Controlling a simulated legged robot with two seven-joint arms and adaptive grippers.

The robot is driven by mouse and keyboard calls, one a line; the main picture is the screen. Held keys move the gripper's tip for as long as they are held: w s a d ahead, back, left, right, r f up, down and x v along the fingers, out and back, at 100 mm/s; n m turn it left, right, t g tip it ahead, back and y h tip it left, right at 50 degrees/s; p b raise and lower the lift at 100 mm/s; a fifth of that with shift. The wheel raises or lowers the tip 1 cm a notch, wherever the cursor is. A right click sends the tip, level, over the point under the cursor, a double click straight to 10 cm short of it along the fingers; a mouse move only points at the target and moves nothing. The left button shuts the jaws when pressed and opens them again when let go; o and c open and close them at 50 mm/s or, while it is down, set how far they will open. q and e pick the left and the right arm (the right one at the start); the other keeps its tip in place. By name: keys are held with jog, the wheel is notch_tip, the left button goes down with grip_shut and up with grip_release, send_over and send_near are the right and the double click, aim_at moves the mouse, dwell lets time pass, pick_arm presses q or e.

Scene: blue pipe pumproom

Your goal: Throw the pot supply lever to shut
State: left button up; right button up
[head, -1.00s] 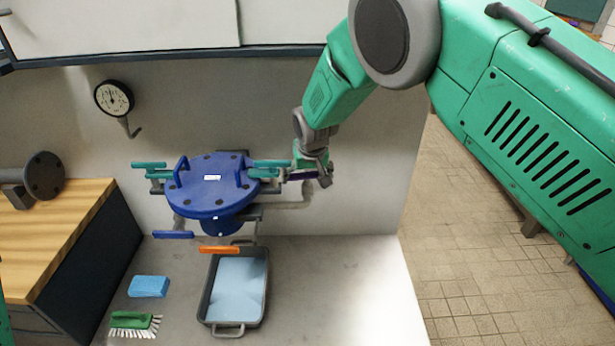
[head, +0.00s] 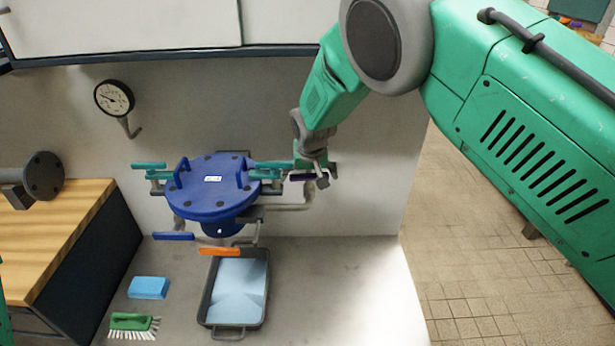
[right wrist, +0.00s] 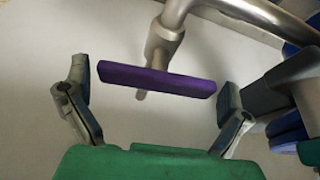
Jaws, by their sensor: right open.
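A purple lever handle (right wrist: 157,80) sits on a metal valve stem below a bent steel pipe in the right wrist view. It lies slightly slanted between the spread fingers of my right gripper (right wrist: 154,84), with a gap at each end. In the head view the purple handle (head: 301,177) is a small strip just right of the blue flanged vessel (head: 210,200), and my right gripper (head: 316,174) partly hides it. My right gripper is open and holds nothing. No label shows which lever is the pot supply. My left gripper is out of view.
Teal levers (head: 148,166), a blue lever (head: 173,236) and an orange lever (head: 219,252) surround the vessel. A grey tray (head: 207,300), blue sponge (head: 149,288) and green brush (head: 131,321) lie on the bench below. A gauge (head: 114,98) is on the wall.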

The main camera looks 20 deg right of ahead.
jog(key=shift+s+r, duration=0.1)
jog(key=shift+r, duration=0.2)
jog(key=v, duration=1.1)
jog(key=shift+a+r, duration=0.1)
jog(key=shift+c, duration=0.5)
